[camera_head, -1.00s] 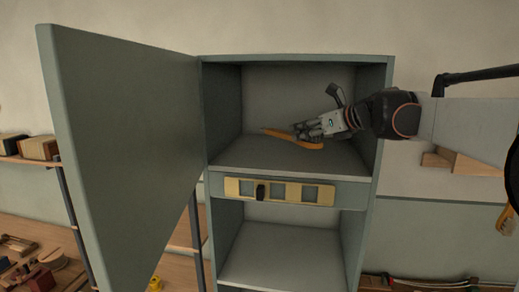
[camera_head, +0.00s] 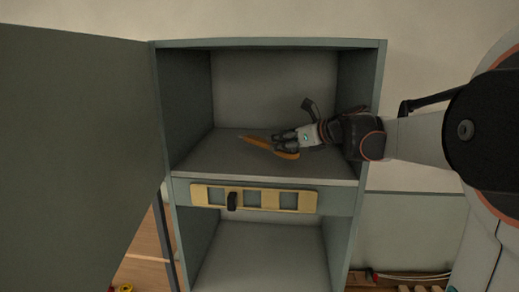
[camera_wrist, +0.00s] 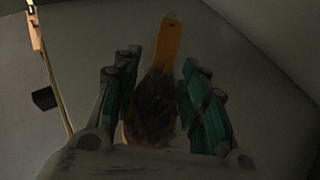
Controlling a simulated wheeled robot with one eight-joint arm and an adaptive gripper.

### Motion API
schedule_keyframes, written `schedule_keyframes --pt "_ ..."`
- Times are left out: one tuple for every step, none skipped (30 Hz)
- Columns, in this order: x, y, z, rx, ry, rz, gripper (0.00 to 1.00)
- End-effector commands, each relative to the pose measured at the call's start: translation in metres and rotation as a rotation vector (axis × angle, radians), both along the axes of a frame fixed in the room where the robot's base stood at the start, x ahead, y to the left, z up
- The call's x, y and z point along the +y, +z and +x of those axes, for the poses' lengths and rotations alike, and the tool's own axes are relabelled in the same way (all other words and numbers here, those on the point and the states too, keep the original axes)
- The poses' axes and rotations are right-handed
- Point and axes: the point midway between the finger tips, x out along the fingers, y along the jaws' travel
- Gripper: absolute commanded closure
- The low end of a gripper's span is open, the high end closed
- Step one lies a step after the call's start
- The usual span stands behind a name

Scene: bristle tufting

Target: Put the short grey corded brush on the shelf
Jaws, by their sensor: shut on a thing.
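The brush (camera_head: 257,143) has an orange handle. In the wrist view, its dark grey end (camera_wrist: 152,105) lies between the fingers and the handle points away. My gripper (camera_head: 280,143) is shut on the brush inside the upper compartment of the grey-green cabinet. The shelf (camera_head: 215,160) is the dark floor of that compartment, below the brush. I cannot tell whether the brush touches it. The fingers partly hide the brush in the head view, and any cord cannot be made out.
The cabinet door (camera_head: 80,150) stands open at the left. The compartment's right wall (camera_head: 361,75) is close to my arm. The lower compartment (camera_head: 260,255) looks empty.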

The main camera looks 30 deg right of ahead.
Motion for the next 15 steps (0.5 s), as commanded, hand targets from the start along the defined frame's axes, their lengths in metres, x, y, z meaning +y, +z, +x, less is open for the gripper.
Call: schedule_keyframes --pt "0.0 -0.006 0.0 0.0 0.0 0.0 0.85" --pt "0.0 -0.01 0.0 0.0 0.0 0.0 0.85" --pt "0.0 -0.016 0.0 0.0 0.0 0.0 0.85" --pt "0.0 -0.02 0.0 0.0 0.0 0.0 0.85" --pt "0.0 -0.023 0.0 0.0 0.0 0.0 0.85" --pt "0.0 -0.027 0.0 0.0 0.0 0.0 0.85" --pt "0.0 -0.029 0.0 0.0 0.0 0.0 0.85" --pt "0.0 -0.03 0.0 0.0 0.0 0.0 0.85" --pt "0.0 -0.032 0.0 0.0 0.0 0.0 0.85" --pt "0.0 -0.033 0.0 0.0 0.0 0.0 0.85" --pt "0.0 -0.033 0.0 0.0 0.0 0.0 0.85" --pt "0.0 -0.033 0.0 0.0 0.0 0.0 0.85" --pt "0.0 -0.033 0.0 0.0 0.0 0.0 0.85" --pt "0.0 -0.033 0.0 0.0 0.0 0.0 0.85" --pt "0.0 -0.033 0.0 0.0 0.0 0.0 0.85"
